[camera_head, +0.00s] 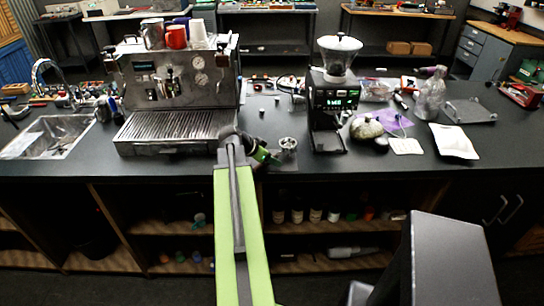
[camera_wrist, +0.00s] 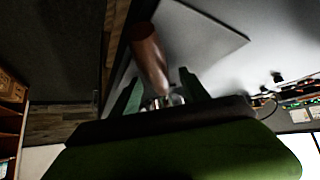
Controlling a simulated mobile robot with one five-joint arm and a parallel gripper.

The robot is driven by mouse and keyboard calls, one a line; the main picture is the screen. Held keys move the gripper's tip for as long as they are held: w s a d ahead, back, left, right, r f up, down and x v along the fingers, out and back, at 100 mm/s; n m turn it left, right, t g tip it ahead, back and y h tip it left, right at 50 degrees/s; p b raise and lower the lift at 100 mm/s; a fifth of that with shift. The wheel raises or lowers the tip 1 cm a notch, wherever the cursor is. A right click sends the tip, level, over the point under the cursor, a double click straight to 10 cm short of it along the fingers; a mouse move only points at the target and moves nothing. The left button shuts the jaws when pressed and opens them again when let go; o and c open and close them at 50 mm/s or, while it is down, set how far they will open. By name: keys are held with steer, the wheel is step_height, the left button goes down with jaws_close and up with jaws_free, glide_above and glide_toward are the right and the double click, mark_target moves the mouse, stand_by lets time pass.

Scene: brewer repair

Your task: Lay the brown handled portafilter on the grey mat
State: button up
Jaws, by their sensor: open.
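The portafilter's brown handle (camera_wrist: 150,58) shows in the wrist view, lying over a flat grey mat (camera_wrist: 205,38) with a pointed corner at its right. The silver end of the portafilter (camera_wrist: 166,100) is partly hidden by my gripper's body. My gripper (camera_wrist: 158,75) is open, with one green finger on each side of the handle's near end and gaps between. In the head view my gripper (camera_head: 264,155) is low over the counter behind my green arm. A round metal basket (camera_head: 288,144) shows just right of it; the handle cannot be made out there.
The espresso machine (camera_head: 178,90) stands left of my arm, with cups on top. The grinder (camera_head: 333,95) stands close on the right. A sink (camera_head: 50,137) is at far left.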

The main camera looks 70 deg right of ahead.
steer(key=p+v, duration=1.2)
steer(key=v, duration=0.5)
steer(key=shift+w+r, duration=0.1)
steer(key=shift+w, duration=0.05)
steer(key=w+a+f+n+t+b, duration=0.1)
steer(key=w+a+f+n+t, duration=0.2)
steer(key=w+a, duration=0.95)
steer(key=w+a+f+n+t+b, duration=0.2)
steer(key=w+a+n, duration=0.2)
steer(key=w+a, duration=0.8)
steer(key=a+f+n+y, duration=0.2)
steer(key=a+n, duration=0.6)
steer(key=a, duration=0.7)
steer(key=a+f+n+y, duration=0.3)
steer(key=a+n, duration=0.6)
steer(key=a, duration=0.6)
steer(key=shift+w+g+y+b, duration=0.3)
steer(key=shift+w+y, duration=0.15)
steer(key=shift+y, duration=0.75)
